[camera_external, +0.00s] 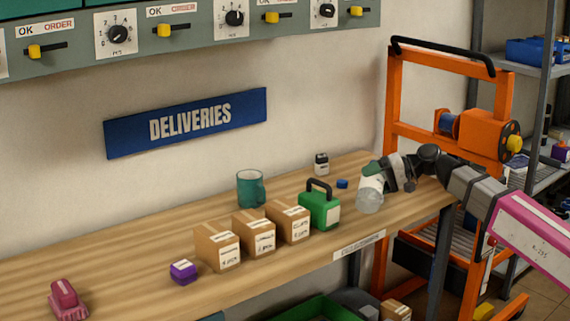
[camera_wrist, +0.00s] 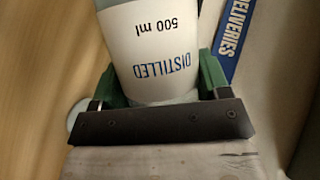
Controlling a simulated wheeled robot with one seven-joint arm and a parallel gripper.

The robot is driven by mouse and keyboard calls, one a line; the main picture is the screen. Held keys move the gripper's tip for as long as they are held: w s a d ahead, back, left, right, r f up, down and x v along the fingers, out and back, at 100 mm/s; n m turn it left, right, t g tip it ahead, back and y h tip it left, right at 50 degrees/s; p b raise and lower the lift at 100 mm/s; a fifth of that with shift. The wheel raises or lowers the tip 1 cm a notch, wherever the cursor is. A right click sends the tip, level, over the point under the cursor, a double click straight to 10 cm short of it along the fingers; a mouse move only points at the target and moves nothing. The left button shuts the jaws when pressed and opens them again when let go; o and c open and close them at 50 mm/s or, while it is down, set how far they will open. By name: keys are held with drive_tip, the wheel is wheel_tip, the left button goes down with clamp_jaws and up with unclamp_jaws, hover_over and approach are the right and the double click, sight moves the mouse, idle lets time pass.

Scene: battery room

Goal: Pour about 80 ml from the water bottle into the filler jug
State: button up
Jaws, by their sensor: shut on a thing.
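My gripper (camera_external: 371,176) is shut on the water bottle (camera_external: 369,195), a clear bottle with a white label, held above the right end of the bench. In the wrist view the bottle (camera_wrist: 150,45) sits between the green finger pads, its label reading "DISTILLED 500 ml" upside down. It looks tilted; I cannot tell how far, and its mouth is not clearly visible. No stream of water shows.
A green case (camera_external: 320,210) with a black handle stands between jug and bottle, beside several cardboard boxes (camera_external: 254,238). An orange frame (camera_external: 394,110) rises at the right.

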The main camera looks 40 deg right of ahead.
idle(0.5)
drive_tip(key=shift+f+n, duration=0.3)
drive_tip(key=shift+f, duration=0.1)
drive_tip(key=shift+w+d+r+n+h, duration=0.1)
drive_tip(key=shift+w+d+n+h, duration=0.25)
drive_tip(key=shift+n+h, duration=0.35)
drive_tip(key=shift+w+d+r+n+t+h, duration=0.15)
drive_tip(key=shift+r+n+t+h, duration=0.1)
drive_tip(key=shift+r, duration=0.3)
drive_tip(key=shift+w+d+r+n+t+h, duration=0.15)
drive_tip(key=shift+r+n+t, duration=0.1)
drive_tip(key=shift+r, duration=0.25)
drive_tip(key=shift+d+r+n+h, duration=0.1)
drive_tip(key=shift+r+n+h, duration=0.05)
drive_tip(key=shift+n+h, duration=0.15)
drive_tip(key=shift+s+n+t+h, duration=0.2)
drive_tip(key=shift+n+t+h, duration=0.1)
drive_tip(key=shift+n, duration=0.1)
drive_tip(key=shift+s+a+f+n+t+h, duration=0.15)
drive_tip(key=shift+f+n+t+h, duration=0.1)
drive_tip(key=shift+f+n, duration=0.25)
drive_tip(key=shift+w+a+f+n+t+h, duration=0.1)
drive_tip(key=shift+f+n+t+h, duration=0.2)
drive_tip(key=shift+f, duration=0.35)
drive_tip(key=n+h, duration=0.1)
drive_tip(key=n+t, duration=0.1)
drive_tip(key=shift+f+n+t+h, duration=0.2)
drive_tip(key=shift+n+t+h, duration=0.05)
drive_tip(key=shift+n+h, duration=0.1)
